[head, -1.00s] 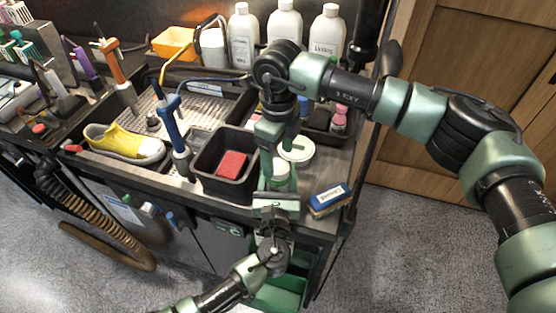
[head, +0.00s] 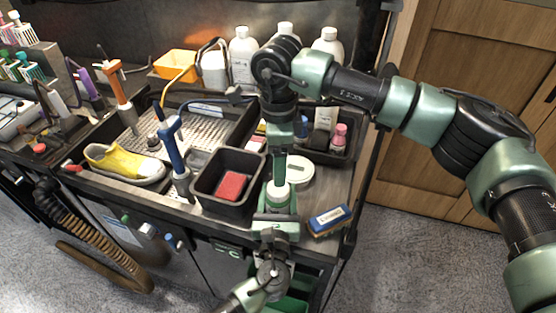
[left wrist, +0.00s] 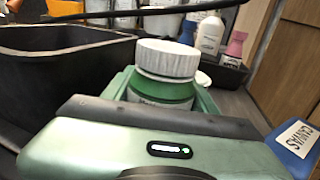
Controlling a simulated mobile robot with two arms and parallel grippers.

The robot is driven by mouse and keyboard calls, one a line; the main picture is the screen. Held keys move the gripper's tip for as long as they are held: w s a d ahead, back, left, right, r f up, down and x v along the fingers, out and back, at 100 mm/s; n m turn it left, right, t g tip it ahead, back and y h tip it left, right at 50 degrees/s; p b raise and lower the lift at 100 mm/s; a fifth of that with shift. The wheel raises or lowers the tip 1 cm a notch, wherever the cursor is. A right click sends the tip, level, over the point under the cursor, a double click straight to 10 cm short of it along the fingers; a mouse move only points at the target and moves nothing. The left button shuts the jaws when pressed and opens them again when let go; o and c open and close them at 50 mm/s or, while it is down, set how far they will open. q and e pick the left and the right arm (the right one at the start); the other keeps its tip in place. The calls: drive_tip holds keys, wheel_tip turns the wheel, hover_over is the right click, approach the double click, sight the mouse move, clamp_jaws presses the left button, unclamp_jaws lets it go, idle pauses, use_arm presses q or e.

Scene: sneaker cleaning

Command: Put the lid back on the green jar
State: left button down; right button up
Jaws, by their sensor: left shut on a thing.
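The green jar (left wrist: 160,92) stands upright between the fingers of my left gripper (head: 276,215), which is shut on it near the counter's front edge. A white ribbed lid (left wrist: 168,58) sits on top of the jar and looks level in the left wrist view. Whether it is fully tightened cannot be told. The jar's white top also shows in the head view (head: 278,192). My right gripper (head: 279,165) points down above and behind the jar, apart from the lid in the left wrist view. Its fingers are seen edge-on, so their opening is unclear.
A white round object (head: 299,170) lies behind and right of the jar. A black bin (head: 206,190) with a red block (head: 231,185) stands left, a blue brush (head: 329,219) right. A yellow sneaker (head: 122,162) is farther left. Bottles (head: 243,55) line the back.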

drive_tip(key=shift+f, duration=0.1)
drive_tip(key=shift+f, duration=3.9)
clamp_jaws()
drive_tip(key=shift+o, duration=0.7)
unclamp_jaws()
wheel_tip(320, 180, up, 12)
